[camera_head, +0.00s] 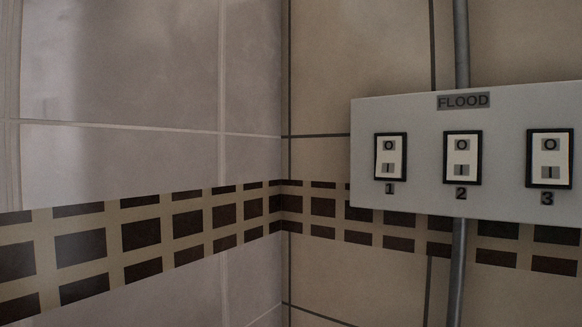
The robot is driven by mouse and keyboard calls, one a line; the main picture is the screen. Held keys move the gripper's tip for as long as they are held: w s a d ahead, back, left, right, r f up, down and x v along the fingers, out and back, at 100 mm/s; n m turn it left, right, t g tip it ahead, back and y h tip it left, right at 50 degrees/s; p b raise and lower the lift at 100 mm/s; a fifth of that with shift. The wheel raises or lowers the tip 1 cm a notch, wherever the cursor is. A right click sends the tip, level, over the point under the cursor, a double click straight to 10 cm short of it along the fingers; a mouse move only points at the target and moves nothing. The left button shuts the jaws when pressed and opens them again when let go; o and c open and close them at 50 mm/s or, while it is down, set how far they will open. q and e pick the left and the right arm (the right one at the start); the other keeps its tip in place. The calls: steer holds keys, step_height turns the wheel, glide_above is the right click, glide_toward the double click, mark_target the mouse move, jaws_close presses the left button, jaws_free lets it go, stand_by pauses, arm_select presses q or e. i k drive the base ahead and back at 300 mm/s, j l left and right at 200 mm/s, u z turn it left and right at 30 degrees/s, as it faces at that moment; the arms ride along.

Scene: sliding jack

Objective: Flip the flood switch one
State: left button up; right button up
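A pale grey panel (420,114) labelled FLOOD is fixed to the right wall in the head view. It carries three black-framed white rocker switches in a row, each marked O at the top and I at the bottom. Flood switch one (390,157) is the leftmost, with the number 1 under it. Switch 2 (462,158) is in the middle and switch 3 (550,158) is at the right. I cannot tell which way each rocker is tipped. Neither of my grippers is in view.
A grey vertical pipe (461,45) runs above and below the panel. Two tiled walls meet in a corner (284,100) left of the panel, with a dark patterned tile band (140,235) along both. Nothing stands in front of the panel.

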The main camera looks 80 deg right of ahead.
mark_target(389, 148)
steer(key=j+z, duration=0.1)
steer(key=z, duration=1.55)
steer(key=l+z, duration=0.1)
steer(key=z, duration=0.8)
steer(key=i+z, duration=0.1)
steer(key=z, duration=0.35)
steer(key=l+z, duration=0.1)
steer(key=z, duration=0.35)
steer(key=i, duration=0.05)
